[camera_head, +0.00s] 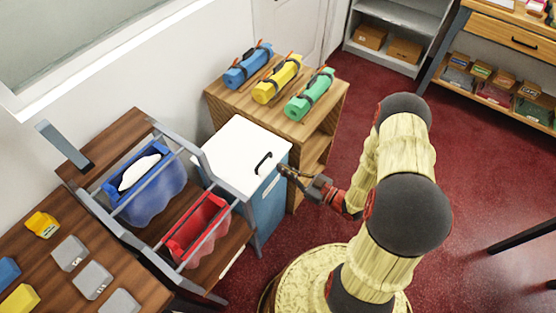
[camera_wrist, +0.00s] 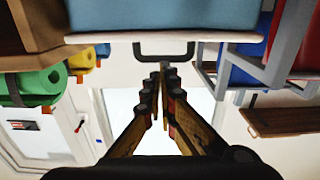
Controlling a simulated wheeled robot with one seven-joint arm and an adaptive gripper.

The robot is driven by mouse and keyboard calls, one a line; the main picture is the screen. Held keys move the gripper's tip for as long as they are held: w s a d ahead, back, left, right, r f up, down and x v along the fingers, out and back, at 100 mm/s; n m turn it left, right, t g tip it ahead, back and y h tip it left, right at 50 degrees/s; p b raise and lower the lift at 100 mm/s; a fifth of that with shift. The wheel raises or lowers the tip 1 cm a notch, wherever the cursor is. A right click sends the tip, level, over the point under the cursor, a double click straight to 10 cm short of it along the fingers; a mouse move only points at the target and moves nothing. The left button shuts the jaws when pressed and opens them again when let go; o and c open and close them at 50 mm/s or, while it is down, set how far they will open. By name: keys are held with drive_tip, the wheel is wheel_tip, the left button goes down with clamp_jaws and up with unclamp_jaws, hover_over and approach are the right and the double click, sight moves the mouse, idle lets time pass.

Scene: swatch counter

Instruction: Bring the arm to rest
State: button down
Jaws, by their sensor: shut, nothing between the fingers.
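My arm (camera_head: 400,160) reaches from its base at the lower right toward the left. My gripper (camera_head: 284,170) is shut and empty, just right of the white-lidded blue bin (camera_head: 245,140) and near its black handle (camera_head: 263,162). In the wrist view my gripper's fingers (camera_wrist: 161,75) meet at the tips, with the handle (camera_wrist: 163,57) right behind them. I cannot tell whether the tips touch the handle.
A wooden shelf (camera_head: 325,115) bears blue, yellow and green rolls (camera_head: 311,95). A frame holds a blue bag (camera_head: 150,190) and a red bag (camera_head: 198,228). A wooden counter (camera_head: 45,262) bears blocks. Red floor (camera_head: 470,190) at right is mostly clear.

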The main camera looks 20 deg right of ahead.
drive_tip(key=shift+s+d+f, duration=0.3)
drive_tip(key=shift+s+f, duration=0.05)
drive_tip(key=shift+f, duration=0.2)
drive_tip(key=shift+s+d+f, duration=0.25)
drive_tip(key=shift+s+f, duration=0.1)
drive_tip(key=shift+f, duration=0.2)
